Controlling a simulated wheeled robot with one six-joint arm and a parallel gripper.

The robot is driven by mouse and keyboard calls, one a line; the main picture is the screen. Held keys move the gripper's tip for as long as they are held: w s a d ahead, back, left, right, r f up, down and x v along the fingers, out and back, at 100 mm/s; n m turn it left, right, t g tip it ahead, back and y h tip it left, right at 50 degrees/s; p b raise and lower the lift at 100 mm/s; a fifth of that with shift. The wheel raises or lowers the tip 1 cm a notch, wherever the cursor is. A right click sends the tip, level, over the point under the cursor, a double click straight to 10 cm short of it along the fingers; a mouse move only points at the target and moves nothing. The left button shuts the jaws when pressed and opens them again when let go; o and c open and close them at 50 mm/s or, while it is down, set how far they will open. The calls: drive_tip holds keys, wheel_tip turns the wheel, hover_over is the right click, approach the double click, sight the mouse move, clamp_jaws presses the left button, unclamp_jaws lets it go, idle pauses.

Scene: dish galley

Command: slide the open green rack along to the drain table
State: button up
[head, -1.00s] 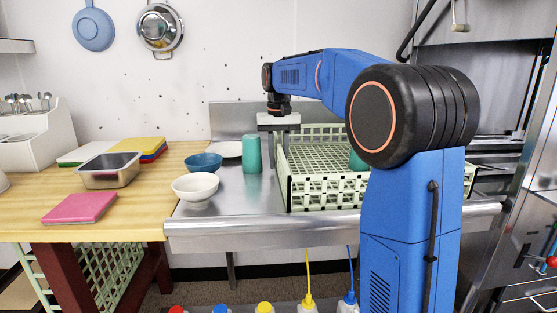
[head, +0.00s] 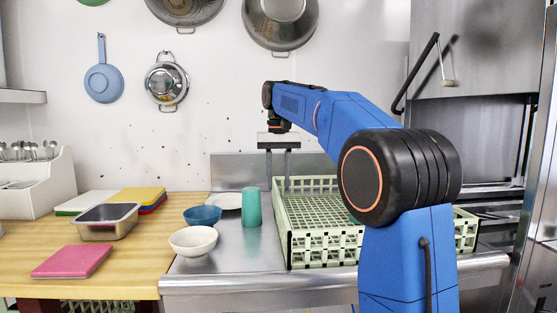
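The pale green open rack (head: 325,250) sits flat on the steel table (head: 225,285), which has a raised back panel. Its grid floor and left side show; my arm covers much of its right part. A bit of something teal shows inside it beside my arm. My gripper (head: 278,188) points down at the rack's back left corner. Its two fingers are apart with a gap between them and their tips are near the rim height. I cannot tell whether they touch the rack. No sign marks which surface is the drain table.
Left of the rack stand a teal cup (head: 251,207), a white bowl (head: 193,241), a blue bowl (head: 202,216) and a white plate (head: 228,201). A wooden counter (head: 130,270) holds a steel pan (head: 107,222) and coloured boards. A steel machine (head: 470,130) stands at right.

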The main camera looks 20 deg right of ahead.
wheel_tip(320, 180, up, 7)
idle(0.3)
drive_tip(key=shift+f, duration=0.15)
idle(0.3)
